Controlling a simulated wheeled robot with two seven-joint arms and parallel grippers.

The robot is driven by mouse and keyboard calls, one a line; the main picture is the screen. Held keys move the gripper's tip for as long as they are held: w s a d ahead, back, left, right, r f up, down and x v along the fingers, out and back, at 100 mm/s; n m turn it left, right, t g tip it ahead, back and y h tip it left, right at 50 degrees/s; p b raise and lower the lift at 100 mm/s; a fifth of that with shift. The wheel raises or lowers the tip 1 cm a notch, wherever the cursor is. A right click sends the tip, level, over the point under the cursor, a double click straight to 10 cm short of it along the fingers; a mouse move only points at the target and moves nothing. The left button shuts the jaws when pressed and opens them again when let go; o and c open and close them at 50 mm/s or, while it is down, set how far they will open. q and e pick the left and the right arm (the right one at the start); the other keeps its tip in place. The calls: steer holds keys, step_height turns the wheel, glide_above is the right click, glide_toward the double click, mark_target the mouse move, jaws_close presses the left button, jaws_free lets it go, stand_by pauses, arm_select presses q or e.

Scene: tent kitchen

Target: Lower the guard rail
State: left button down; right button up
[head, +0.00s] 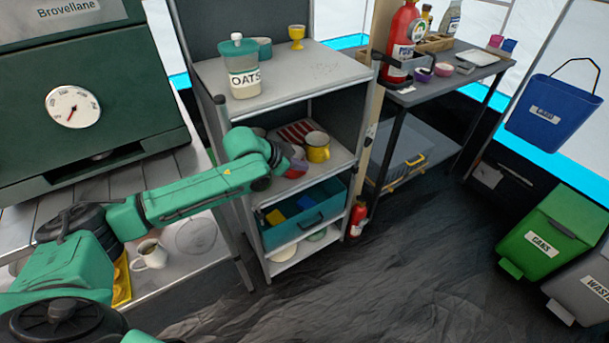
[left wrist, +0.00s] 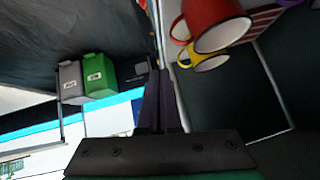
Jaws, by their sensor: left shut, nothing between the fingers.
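My left gripper (left wrist: 160,100) is shut and empty in the left wrist view, its fingers beside a pale metal bar (left wrist: 170,65) at the shelf unit. In the head view my left arm reaches to the front left of the middle shelf (head: 345,158), and its wrist hides the fingers and part of the shelf front. I cannot tell whether the pale bar is the guard rail, or whether the fingers touch it. A red mug (left wrist: 215,22) and a yellow mug (left wrist: 202,60) are close to the bar. The yellow mug also shows in the head view (head: 318,148). My right gripper is not in view.
A teal bin (head: 305,236) sits below the middle shelf. A green oven-like unit (head: 95,110) is at left.

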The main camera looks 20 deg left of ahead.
mark_target(314, 178)
arm_select(q)
steer(key=w+f+b, duration=0.1)
steer(key=w+f, duration=0.2)
steer(key=f, duration=0.4)
steer(key=shift+w+d+f, duration=0.2)
steer(key=shift+w+d, duration=0.1)
steer(key=shift+d, duration=0.1)
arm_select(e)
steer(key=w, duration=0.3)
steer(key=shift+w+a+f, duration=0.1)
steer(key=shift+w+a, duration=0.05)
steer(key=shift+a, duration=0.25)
arm_select(q)
step_height(314, 178, down, 4)
steer(key=shift+r+b, duration=0.1)
steer(key=shift+b, duration=0.65)
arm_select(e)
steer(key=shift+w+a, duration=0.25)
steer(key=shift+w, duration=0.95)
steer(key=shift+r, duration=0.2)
